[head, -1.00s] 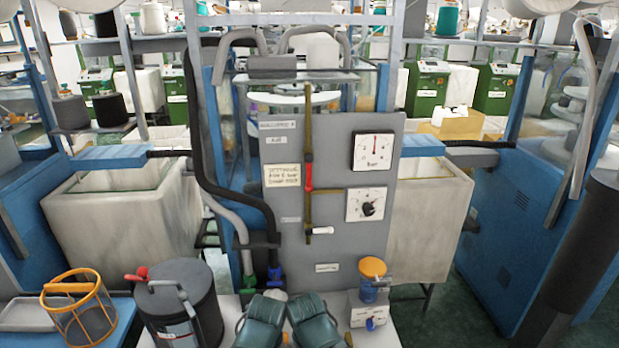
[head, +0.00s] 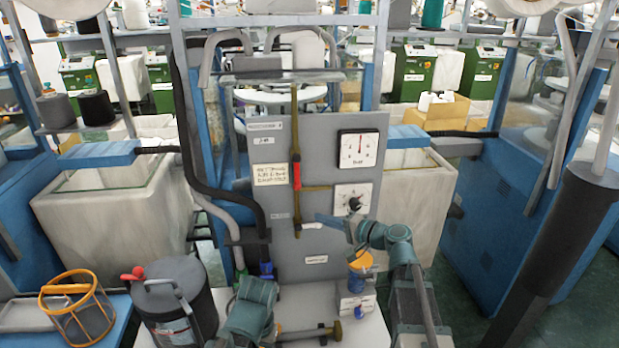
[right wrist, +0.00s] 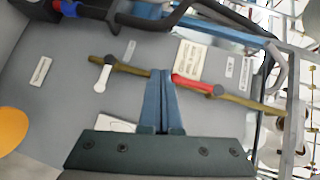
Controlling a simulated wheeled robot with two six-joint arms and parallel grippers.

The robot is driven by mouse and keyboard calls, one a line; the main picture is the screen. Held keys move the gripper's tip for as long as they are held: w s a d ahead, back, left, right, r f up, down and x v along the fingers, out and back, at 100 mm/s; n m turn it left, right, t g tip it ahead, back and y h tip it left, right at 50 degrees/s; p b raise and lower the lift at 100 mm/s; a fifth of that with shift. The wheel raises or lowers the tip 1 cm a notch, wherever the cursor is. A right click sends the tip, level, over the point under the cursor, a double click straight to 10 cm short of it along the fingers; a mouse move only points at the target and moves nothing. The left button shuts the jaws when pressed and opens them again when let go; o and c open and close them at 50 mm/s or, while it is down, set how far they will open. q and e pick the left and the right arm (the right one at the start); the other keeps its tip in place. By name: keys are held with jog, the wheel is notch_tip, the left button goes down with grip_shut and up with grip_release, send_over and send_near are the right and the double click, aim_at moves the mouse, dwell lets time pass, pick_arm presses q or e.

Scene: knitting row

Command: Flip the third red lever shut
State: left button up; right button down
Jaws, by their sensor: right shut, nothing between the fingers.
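A grey upright panel (head: 290,255) carries a vertical brass pipe (head: 296,130). One red lever (head: 297,176) lies along the pipe; it also shows in the right wrist view (right wrist: 193,83). Lower down, a white lever (head: 312,226) sticks out sideways across the pipe; it also shows in the right wrist view (right wrist: 103,76). I see no other red lever on the panel. My right gripper (head: 318,218) is shut and empty in front of the panel. In the right wrist view its fingertips (right wrist: 161,72) appear beside the red lever's free end. My left gripper is not visible.
A yellow-topped cup (head: 361,262) stands below my right arm. A dark pot (head: 175,300) and an orange-rimmed basket (head: 77,308) stand at the left. A brass-ended pipe piece (head: 310,332) lies in front.

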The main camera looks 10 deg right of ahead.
aim_at(297, 173)
jog(key=w+d+r+m+t, duration=0.2)
jog(key=d+r+m+t, duration=0.1)
jog(key=d+r, duration=0.2)
jog(key=shift+w+d+h, duration=0.4)
jog(key=shift+d, duration=0.7)
jog(key=shift+s+a+x, duration=0.25)
jog(key=shift+a+x, duration=0.15)
jog(key=shift+x, duration=1.75)
jog(key=shift+s+a+x, duration=0.3)
jog(key=shift+a+x, duration=0.1)
jog(key=shift+x, duration=1.8)
jog(key=shift+s+a+x, duration=0.25)
jog(key=shift+a+x, duration=0.15)
jog(key=shift+x, duration=1.75)
jog(key=shift+d+r, duration=0.1)
